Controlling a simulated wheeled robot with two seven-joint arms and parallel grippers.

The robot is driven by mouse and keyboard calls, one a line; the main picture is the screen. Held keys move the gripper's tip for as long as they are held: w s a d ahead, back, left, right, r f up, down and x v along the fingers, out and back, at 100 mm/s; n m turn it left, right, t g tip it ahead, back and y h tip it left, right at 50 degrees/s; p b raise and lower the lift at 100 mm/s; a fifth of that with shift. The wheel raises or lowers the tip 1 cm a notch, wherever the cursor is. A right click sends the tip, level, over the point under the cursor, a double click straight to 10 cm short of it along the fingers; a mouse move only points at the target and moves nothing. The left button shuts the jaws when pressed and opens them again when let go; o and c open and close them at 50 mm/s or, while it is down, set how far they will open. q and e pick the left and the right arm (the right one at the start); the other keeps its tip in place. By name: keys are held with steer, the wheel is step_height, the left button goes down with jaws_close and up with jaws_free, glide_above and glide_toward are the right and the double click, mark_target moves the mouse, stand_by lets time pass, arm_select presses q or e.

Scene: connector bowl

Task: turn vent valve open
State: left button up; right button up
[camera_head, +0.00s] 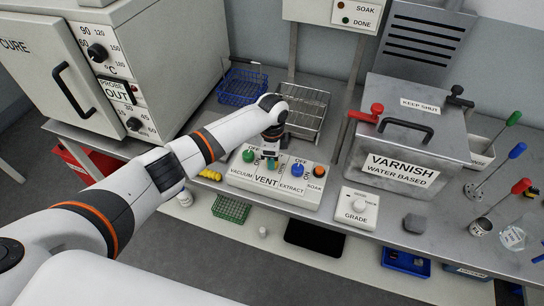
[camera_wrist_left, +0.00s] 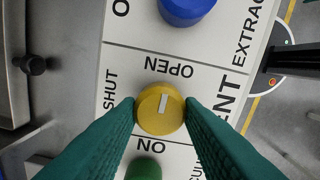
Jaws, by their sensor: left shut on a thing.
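The vent valve is a round yellow knob (camera_wrist_left: 160,109) with a white pointer mark, on the white control panel (camera_head: 232,178) labelled VENT. In the left wrist view the pointer aims at the printed word OPEN; the word SHUT is off to the left of the knob. My left gripper (camera_wrist_left: 161,108) is shut on the knob, with a teal finger on each side. In the head view my left gripper (camera_head: 271,162) comes down on the panel between the green knob (camera_head: 248,155) and the blue knob (camera_head: 297,170). It hides the yellow knob there. My right gripper is not in view.
An orange button (camera_head: 319,171) sits at the panel's right end. A wire rack (camera_head: 305,108) and a blue basket (camera_head: 240,86) stand behind. A grey oven (camera_head: 95,65) stands left.

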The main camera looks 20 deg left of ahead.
arm_select(q)
steer(key=shift+r, duration=0.1)
steer(key=o, duration=1)
steer(key=shift+c, duration=0.2)
step_height(320, 180, up, 12)
steer(key=b, duration=0.2)
steer(key=shift+b, duration=0.3)
